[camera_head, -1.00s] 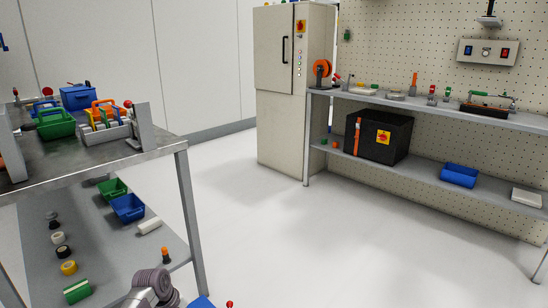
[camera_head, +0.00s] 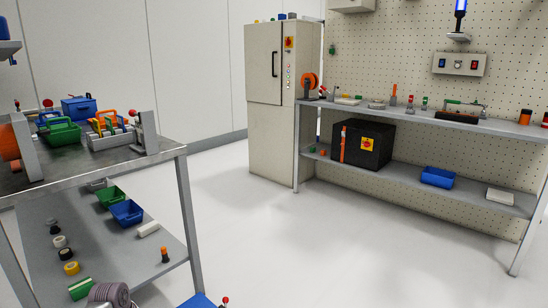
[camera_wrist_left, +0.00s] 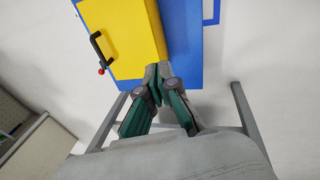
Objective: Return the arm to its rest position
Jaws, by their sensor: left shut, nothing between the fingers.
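My left gripper (camera_wrist_left: 158,72) shows in the left wrist view with its green-and-grey fingers together and nothing between them. Its tips are in front of, or over, a yellow-and-blue box-like unit (camera_wrist_left: 125,35) with a black handle; I cannot tell whether they touch it. In the head view only a grey rounded part of my arm shows at the bottom left edge, and the left gripper is hidden there. My right gripper is in neither view.
A steel workbench (camera_head: 172,153) with bins and fixtures stands at the left, with a lower shelf. A blue surface (camera_head: 198,300) lies at the bottom edge. A beige cabinet (camera_head: 272,130) and a shelf bench (camera_head: 400,116) stand behind. The middle floor is clear.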

